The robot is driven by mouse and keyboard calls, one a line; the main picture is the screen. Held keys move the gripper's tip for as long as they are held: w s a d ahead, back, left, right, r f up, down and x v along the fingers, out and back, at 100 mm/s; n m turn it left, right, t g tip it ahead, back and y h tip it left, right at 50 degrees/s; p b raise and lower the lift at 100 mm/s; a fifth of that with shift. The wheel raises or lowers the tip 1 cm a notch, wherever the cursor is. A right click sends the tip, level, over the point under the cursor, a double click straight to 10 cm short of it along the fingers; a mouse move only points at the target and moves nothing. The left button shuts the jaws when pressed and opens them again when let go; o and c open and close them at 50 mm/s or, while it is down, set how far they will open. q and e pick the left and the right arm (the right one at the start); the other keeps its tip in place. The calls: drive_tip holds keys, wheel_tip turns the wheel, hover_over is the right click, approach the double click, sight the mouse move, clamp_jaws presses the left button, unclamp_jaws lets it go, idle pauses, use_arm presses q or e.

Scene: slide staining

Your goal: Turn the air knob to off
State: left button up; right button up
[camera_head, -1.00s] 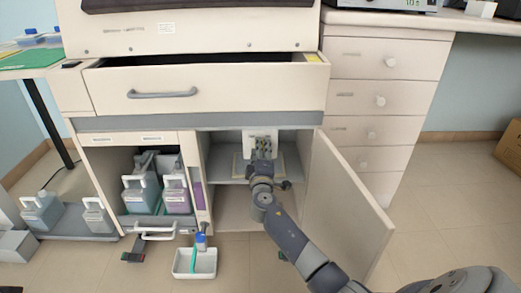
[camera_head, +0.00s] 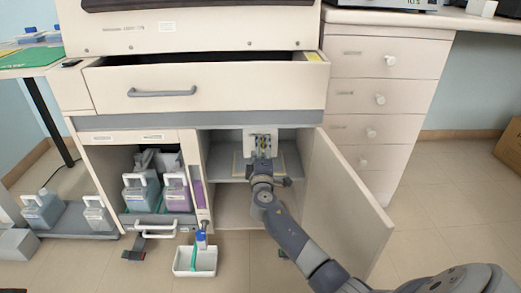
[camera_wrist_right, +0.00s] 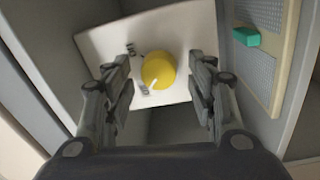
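A round yellow knob (camera_wrist_right: 158,70) sits on a white panel (camera_wrist_right: 105,42) inside the open lower cabinet. A white pointer line on it points toward the panel's lower edge, near a small dark label; another label lies at its upper left. I cannot read either. My right gripper (camera_wrist_right: 164,80) is open, with one finger on each side of the knob in the right wrist view and no visible contact. In the head view the white panel (camera_head: 250,136) shows above my right gripper (camera_head: 262,158). My left gripper is not in view.
The cabinet door (camera_head: 340,205) stands open on the right of my arm. A shelf (camera_head: 289,168) crosses the cabinet. Bottles (camera_head: 141,195) fill the left compartment. A white tray (camera_head: 183,263) is on the floor in front. A teal block (camera_wrist_right: 246,37) is right of the panel.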

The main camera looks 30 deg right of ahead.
drive_tip(key=shift+s, duration=0.1)
drive_tip(key=v, duration=1.2)
idle(0.4)
